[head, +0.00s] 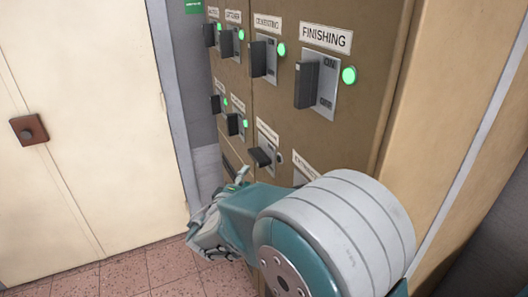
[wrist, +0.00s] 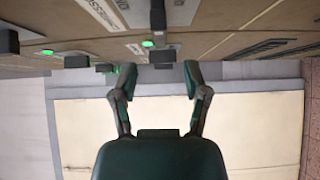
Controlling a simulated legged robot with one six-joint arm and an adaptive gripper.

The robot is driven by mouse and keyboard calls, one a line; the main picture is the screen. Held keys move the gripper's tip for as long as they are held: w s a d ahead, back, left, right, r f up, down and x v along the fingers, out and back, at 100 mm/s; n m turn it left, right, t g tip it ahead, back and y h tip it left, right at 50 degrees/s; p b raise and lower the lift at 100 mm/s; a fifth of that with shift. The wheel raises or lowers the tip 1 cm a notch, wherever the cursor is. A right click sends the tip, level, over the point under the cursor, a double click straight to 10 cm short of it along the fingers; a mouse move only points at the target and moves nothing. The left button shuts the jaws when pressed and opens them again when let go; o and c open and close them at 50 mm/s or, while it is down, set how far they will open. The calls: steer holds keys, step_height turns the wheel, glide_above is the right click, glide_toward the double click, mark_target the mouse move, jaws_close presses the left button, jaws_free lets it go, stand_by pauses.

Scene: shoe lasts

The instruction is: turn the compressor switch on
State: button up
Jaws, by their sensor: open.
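The switch panel (head: 240,90) carries several black-handled switches. One lower-row switch (head: 262,157) sits under a label (head: 268,133) too small to read surely; I take it for the compressor switch. Its handle points down and outward, and the lamp beside it (head: 280,157) is unlit. My gripper (head: 215,225) is low in front of the panel, below and left of this switch, apart from it. In the wrist view my gripper (wrist: 160,75) has its two fingers spread with nothing between them. Dark handles show beyond the fingertips; I cannot tell which is the compressor's.
The FINISHING switch (head: 307,85) and the other visible switches have green lamps lit. Part of an extra label (head: 305,170) is hidden behind my arm. A cream door (head: 85,150) with a brown knob plate stands left. Tiled floor (head: 150,270) is clear at lower left.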

mark_target(253, 159)
steer(key=x, duration=0.9)
steer(key=shift+w, duration=0.1)
steer(key=shift+w+d, duration=0.1)
steer(key=shift+w, duration=0.35)
steer(key=shift+a, duration=0.65)
steer(key=shift+c, duration=0.6)
steer(key=c, duration=0.5)
jaws_close()
steer(key=shift+d, duration=0.4)
steer(key=shift+f, duration=0.15)
